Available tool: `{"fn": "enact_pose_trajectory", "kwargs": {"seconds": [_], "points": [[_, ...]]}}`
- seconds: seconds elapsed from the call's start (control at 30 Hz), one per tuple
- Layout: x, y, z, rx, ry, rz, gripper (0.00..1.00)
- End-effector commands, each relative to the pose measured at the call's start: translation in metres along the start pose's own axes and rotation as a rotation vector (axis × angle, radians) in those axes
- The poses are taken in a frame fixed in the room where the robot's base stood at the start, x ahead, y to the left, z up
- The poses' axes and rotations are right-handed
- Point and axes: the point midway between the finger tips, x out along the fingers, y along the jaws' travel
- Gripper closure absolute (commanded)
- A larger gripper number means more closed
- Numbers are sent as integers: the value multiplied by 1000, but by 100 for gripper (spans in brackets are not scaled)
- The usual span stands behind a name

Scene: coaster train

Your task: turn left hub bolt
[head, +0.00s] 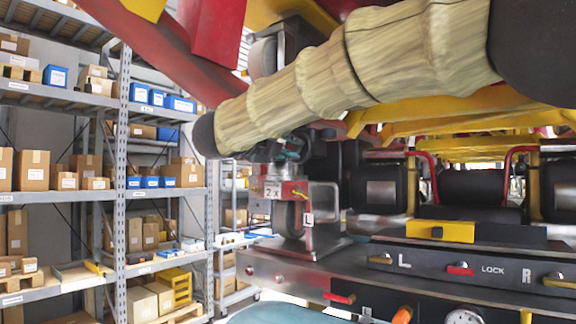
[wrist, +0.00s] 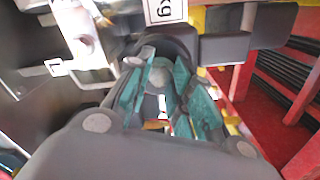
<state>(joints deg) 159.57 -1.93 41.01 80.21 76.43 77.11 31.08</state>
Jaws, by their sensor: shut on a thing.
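My gripper (head: 288,150) hangs under my padded arm, over a metal wheel bracket beside the coaster train. In the wrist view, its teal fingers (wrist: 164,85) close from both sides around a round grey piece, seemingly the left hub bolt (wrist: 159,74). A dark round housing sits just beyond the fingertips. In the head view, the fingers are small and partly shadowed, and the bolt is hidden. Below the gripper stand a white "2 x" label (head: 272,192) and a dark wheel (head: 291,218) in the bracket, with an "L" label (head: 308,219) beside it.
A console (head: 440,262) with L, LOCK and R markings lies to the right, with a yellow block (head: 440,231) on it. Train seats (head: 470,205) stand behind. Shelves (head: 124,150) with boxes fill the left. A red beam (head: 150,45) crosses above.

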Motion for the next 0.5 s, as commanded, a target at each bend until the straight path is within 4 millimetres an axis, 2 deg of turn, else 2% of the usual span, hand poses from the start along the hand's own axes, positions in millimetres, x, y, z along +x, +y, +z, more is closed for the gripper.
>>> {"fn": "enact_pose_trajectory", "kwargs": {"seconds": [0.03, 0.5], "points": [[0, 15, -5, 21, 4, 8, 100], [0, 16, -4, 305, 5, 8, 100]]}}
